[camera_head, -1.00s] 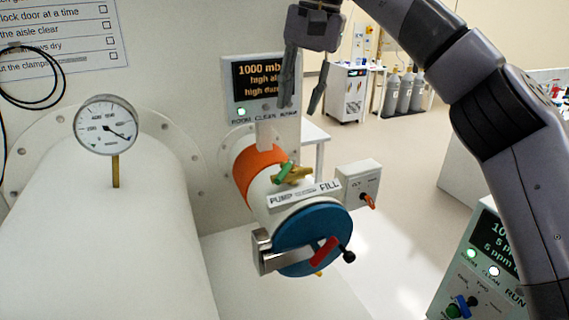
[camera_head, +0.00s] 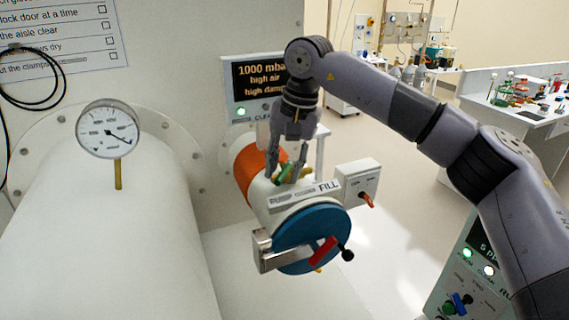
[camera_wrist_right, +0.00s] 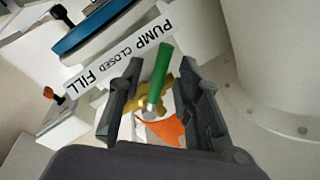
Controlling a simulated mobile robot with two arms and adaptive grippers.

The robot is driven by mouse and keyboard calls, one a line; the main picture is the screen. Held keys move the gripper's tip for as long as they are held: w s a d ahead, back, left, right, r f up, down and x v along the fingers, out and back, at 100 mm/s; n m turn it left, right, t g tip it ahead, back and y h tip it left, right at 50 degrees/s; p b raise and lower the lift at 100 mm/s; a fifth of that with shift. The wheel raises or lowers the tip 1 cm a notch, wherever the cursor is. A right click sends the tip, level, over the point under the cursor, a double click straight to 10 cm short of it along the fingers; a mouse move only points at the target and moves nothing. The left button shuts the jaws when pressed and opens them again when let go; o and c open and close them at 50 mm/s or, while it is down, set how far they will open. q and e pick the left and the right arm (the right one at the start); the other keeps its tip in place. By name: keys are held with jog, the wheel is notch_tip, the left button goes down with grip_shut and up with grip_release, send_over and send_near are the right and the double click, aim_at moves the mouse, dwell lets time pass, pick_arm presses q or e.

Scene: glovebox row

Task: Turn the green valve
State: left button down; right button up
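The green valve (camera_head: 284,172) is a green lever on a brass body on top of the small white antechamber cylinder. In the right wrist view the green lever (camera_wrist_right: 159,75) stands between the two fingers, pointing towards the PUMP / CLOSED / FILL label (camera_wrist_right: 118,52). My right gripper (camera_head: 286,172) reaches down from above with its fingers on either side of the valve. In the right wrist view the fingers (camera_wrist_right: 160,95) are apart, with visible gaps to the lever. My left gripper is in neither view.
The blue round door (camera_head: 312,238) with a red handle is in front of the valve. A display (camera_head: 262,82) stands behind my right gripper. A small white switch box (camera_head: 358,182) is to the right. A pressure gauge (camera_head: 107,130) is at left.

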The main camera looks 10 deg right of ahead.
jog(key=shift+c, duration=0.2)
grip_shut()
dwell(0.6)
